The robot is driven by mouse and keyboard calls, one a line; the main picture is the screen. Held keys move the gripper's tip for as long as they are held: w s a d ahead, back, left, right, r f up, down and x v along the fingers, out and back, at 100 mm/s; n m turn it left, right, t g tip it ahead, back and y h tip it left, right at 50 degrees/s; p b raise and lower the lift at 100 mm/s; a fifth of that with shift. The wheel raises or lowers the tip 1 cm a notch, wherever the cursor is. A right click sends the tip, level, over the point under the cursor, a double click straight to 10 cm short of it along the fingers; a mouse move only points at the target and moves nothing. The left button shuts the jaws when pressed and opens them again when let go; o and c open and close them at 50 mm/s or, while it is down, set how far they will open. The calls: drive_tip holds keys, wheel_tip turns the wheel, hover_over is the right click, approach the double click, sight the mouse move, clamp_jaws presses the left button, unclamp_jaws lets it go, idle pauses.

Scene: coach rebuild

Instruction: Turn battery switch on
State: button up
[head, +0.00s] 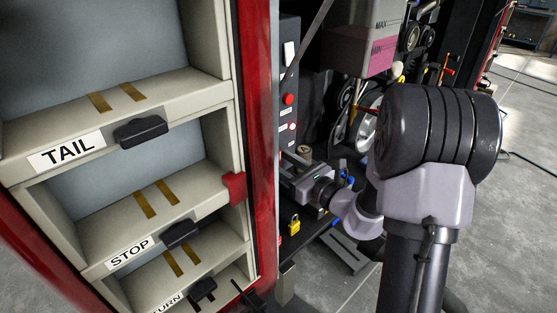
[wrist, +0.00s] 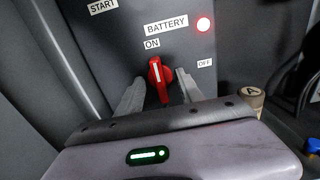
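The battery switch is a red knob (wrist: 158,82) with a white line, on a dark panel (wrist: 190,45) in the wrist view. Its handle stands nearly upright, its line pointing up toward the ON label (wrist: 152,43); the OFF label (wrist: 204,63) is to its right. My gripper (wrist: 160,76) is open, one grey finger on each side of the knob, with visible gaps. I cannot tell how deep the fingertips reach. In the head view my gripper (head: 300,179) is at the lower part of the panel (head: 290,95), and the knob is hidden.
A lit red-rimmed lamp (wrist: 204,24) is beside the BATTERY label (wrist: 166,25). A tan cap marked A (wrist: 250,97) is right of the gripper. In the head view, a red-framed shelf unit (head: 262,150) stands close on the left, and a yellow padlock (head: 294,224) hangs below the gripper.

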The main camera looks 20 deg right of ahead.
drive_tip(key=b+v, duration=0.2)
drive_tip(key=v, duration=0.7)
drive_tip(key=p+v, duration=0.4)
drive_tip(key=v, duration=1.3)
drive_tip(key=s+a+n+g+h, duration=0.1)
drive_tip(key=s+a+n+g, duration=0.2)
drive_tip(key=a+n+g, duration=0.6)
drive_tip(key=s+a+n+g, duration=0.3)
drive_tip(key=a+n+g, duration=0.3)
drive_tip(key=a+n, duration=0.6)
drive_tip(key=r+n+t+h, duration=0.1)
drive_tip(key=r+n, duration=0.1)
drive_tip(key=a+r+n+t+h, duration=0.1)
drive_tip(key=n, duration=0.1)
drive_tip(key=r+n+t+h, duration=0.1)
drive_tip(key=r+n+t, duration=0.1)
drive_tip(key=shift+w+a+r+h, duration=0.25)
drive_tip(key=shift+w+r+h, duration=0.15)
